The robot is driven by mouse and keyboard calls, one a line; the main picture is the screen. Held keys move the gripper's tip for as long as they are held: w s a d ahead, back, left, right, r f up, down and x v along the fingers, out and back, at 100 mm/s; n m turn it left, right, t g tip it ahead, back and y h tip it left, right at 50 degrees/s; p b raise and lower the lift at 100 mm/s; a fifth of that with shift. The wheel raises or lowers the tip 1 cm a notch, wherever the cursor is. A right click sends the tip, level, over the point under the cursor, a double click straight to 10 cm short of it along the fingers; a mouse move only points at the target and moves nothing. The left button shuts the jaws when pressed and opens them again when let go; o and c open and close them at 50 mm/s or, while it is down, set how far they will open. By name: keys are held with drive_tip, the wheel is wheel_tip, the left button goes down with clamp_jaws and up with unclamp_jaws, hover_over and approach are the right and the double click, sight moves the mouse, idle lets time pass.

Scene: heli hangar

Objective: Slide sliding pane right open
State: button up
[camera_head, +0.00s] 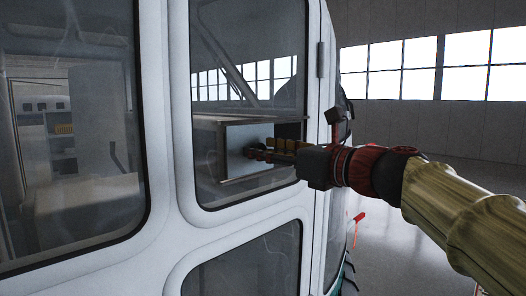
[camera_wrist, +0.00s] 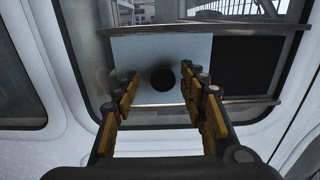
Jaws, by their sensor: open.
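The sliding pane is a pale, flat panel (camera_head: 234,136) in a metal-edged frame low in the helicopter's door window. It also shows in the wrist view (camera_wrist: 140,55), with a round black knob (camera_wrist: 163,79) on it. My gripper (camera_head: 262,151) reaches the pane from the right. In the wrist view my gripper (camera_wrist: 159,77) is open, with one finger on each side of the knob and a gap to each. The fingertips hide the knob in the head view. I cannot tell how far the fingertips are from the pane's face.
A dark area (camera_wrist: 245,66) lies right of the pane, inside the same frame. Metal rails run above and below (camera_wrist: 250,105). The white door frame (camera_head: 174,120) surrounds the window. Another window (camera_head: 80,130) is at left. Open hangar floor (camera_head: 390,245) lies at right.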

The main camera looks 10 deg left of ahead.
drive_tip(key=v, duration=1.1)
drive_tip(key=shift+s+d, duration=0.1)
drive_tip(key=shift+s, duration=0.05)
